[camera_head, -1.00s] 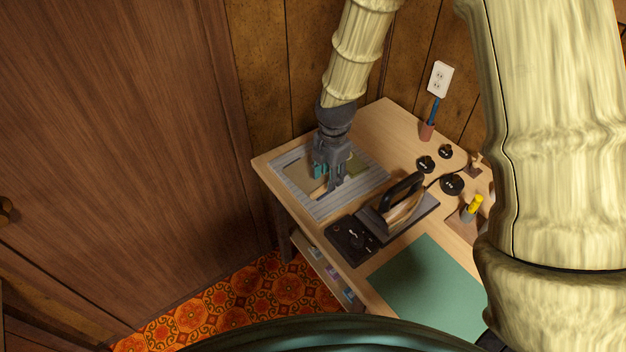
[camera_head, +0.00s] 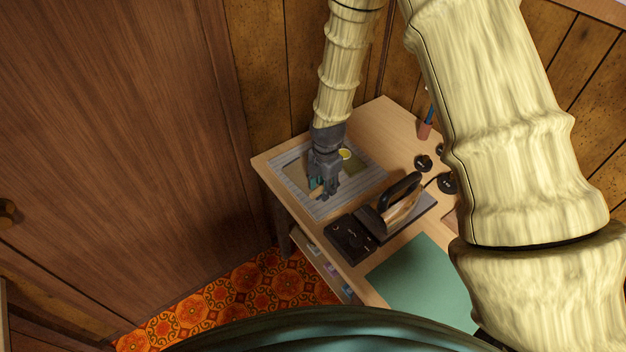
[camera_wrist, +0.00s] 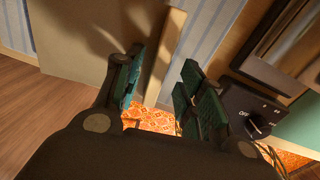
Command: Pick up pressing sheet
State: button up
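A flat beige-olive sheet, which looks like the pressing sheet (camera_head: 295,171), lies on a grey striped mat (camera_head: 318,208) at the table's far left corner. It also shows at the upper left of the wrist view (camera_wrist: 75,45), partly shadowed. My gripper (camera_head: 321,192) is low over the mat and hides part of the sheet. In the wrist view my gripper (camera_wrist: 160,90) has its teal fingers apart. A pale wooden strip (camera_wrist: 165,55) shows between them; I cannot tell whether a finger touches it.
An iron (camera_head: 402,202) stands on a dark plate right of the mat, beside a black control box (camera_head: 350,238). A green mat (camera_head: 422,285) lies nearer. Orange patterned floor (camera_head: 245,305) shows past the table edge.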

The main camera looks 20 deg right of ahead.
jog(key=shift+w+f, duration=0.1)
jog(key=shift+c, duration=0.8)
grip_shut()
